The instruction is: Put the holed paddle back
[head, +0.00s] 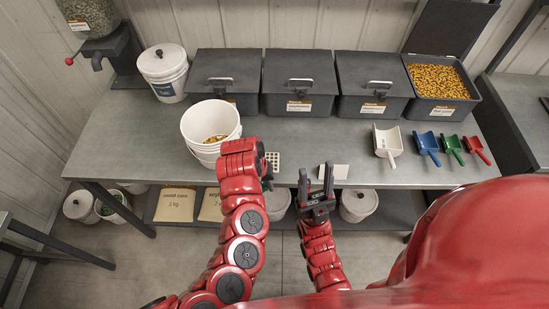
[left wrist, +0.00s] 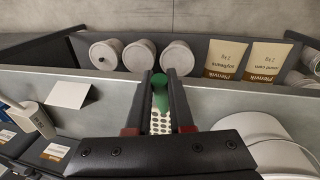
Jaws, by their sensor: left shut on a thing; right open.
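The holed paddle has a green handle (left wrist: 161,92) and a pale plate with rows of dark holes (left wrist: 160,123). In the head view its plate (head: 273,160) shows at the bench's front edge, just right of the bucket. My left gripper (head: 266,172) is shut on the green handle, which lies between its fingers (left wrist: 161,80) in the left wrist view. Part of the plate is hidden behind the gripper body. I cannot tell whether the plate touches the bench. My right gripper (head: 316,178) is open and empty, in front of the bench edge.
A white bucket (head: 210,122) with orange grain stands left of my left gripper. A white card (head: 334,171) lies at the bench's front edge. Lidded dark bins (head: 299,82) line the back. Scoops, including a white one (head: 387,142), lie at right. The bench middle (head: 300,132) is clear.

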